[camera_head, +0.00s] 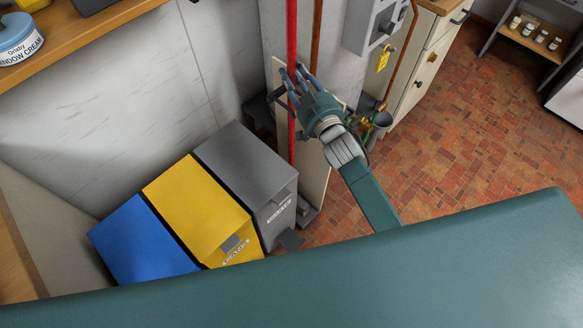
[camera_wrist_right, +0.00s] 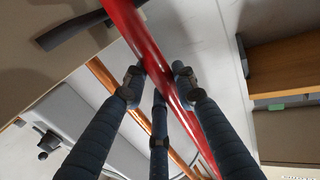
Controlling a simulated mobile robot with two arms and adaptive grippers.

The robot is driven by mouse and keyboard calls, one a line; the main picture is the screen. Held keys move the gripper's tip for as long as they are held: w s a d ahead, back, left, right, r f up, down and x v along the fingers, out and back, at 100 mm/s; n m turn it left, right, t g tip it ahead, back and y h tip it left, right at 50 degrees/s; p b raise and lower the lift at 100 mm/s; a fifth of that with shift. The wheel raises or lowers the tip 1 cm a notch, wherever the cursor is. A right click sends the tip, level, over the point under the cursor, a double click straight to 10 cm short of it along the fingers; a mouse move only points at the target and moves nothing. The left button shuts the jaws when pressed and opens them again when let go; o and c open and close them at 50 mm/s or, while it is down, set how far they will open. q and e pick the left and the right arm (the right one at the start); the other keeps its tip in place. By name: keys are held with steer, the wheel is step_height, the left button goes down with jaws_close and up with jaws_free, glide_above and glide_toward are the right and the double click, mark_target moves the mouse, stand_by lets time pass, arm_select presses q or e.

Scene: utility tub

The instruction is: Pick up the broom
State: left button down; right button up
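A long red pole (camera_head: 292,40), which looks like the broom's handle, stands upright against the wall column in the head view. Its lower end is hidden behind the bins, and no bristles show. My right gripper (camera_head: 291,80) is at the pole, with blue fingers on both sides of it. In the right wrist view the red pole (camera_wrist_right: 150,50) runs diagonally between the fingers of my right gripper (camera_wrist_right: 157,78). The fingertips are close to the pole, but I cannot tell whether they grip it. My left gripper is not in view.
Blue (camera_head: 140,240), yellow (camera_head: 195,205) and grey (camera_head: 245,165) bins stand left of the pole. A copper-coloured pipe (camera_head: 316,35) runs just right of it. A wall box (camera_head: 373,25) and cabinet (camera_head: 425,55) are further right. Brick floor (camera_head: 470,140) is clear at right.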

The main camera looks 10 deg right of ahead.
jaws_close()
steer(key=shift+r, duration=0.15)
steer(key=shift+s+d+r, duration=0.1)
steer(key=shift+r, duration=3.35)
steer(key=s+d+b, duration=0.1)
steer(key=s+d, duration=0.4)
steer(key=s, duration=0.3)
steer(key=s+d+b, duration=0.1)
steer(key=s+d, duration=0.5)
steer(key=s, duration=0.2)
steer(key=shift+s+b, duration=0.25)
steer(key=shift+b, duration=0.15)
steer(key=shift+o, duration=1.5)
jaws_free()
jaws_close()
